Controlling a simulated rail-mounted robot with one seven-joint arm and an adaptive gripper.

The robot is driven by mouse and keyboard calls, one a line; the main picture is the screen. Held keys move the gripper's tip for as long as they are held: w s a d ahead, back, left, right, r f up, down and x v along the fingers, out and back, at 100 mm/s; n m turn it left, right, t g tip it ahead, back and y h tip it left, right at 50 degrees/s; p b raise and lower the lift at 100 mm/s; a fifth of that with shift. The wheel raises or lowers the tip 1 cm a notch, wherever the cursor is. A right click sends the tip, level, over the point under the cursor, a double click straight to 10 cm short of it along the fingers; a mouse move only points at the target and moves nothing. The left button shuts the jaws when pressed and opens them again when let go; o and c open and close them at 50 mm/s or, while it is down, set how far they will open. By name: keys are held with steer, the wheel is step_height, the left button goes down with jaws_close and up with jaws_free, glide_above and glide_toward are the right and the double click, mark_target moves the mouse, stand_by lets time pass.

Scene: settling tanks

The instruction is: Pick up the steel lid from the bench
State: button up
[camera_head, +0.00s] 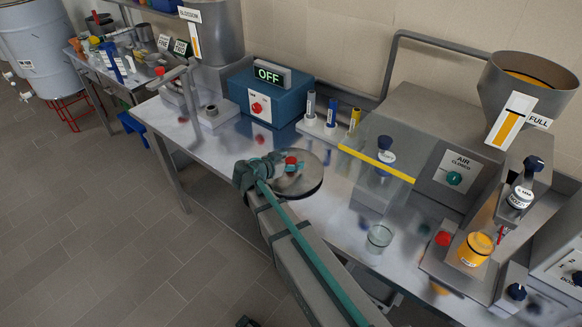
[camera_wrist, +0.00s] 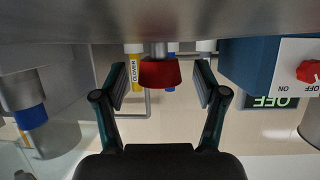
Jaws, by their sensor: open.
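The steel lid (camera_head: 304,187) is a round grey disc lying flat on the bench, with a red knob (camera_head: 291,160) on top. My gripper (camera_head: 277,165) is low over the left side of the lid, reaching in from the side at the knob. In the wrist view, which is upside down, the red knob (camera_wrist: 160,74) on its short stem sits between the two open fingers of my gripper (camera_wrist: 160,86). A gap shows on each side of the knob. Part of the lid is hidden by my gripper and arm.
Behind the lid stand a blue box (camera_head: 265,97) with an OFF display and a white rack (camera_head: 322,127) of small bottles. A clear panel with a yellow edge (camera_head: 377,165) is to the right. A glass beaker (camera_head: 379,238) stands nearer the front.

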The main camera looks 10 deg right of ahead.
steer(key=shift+d+f, duration=0.1)
jaws_close()
stand_by(0.4)
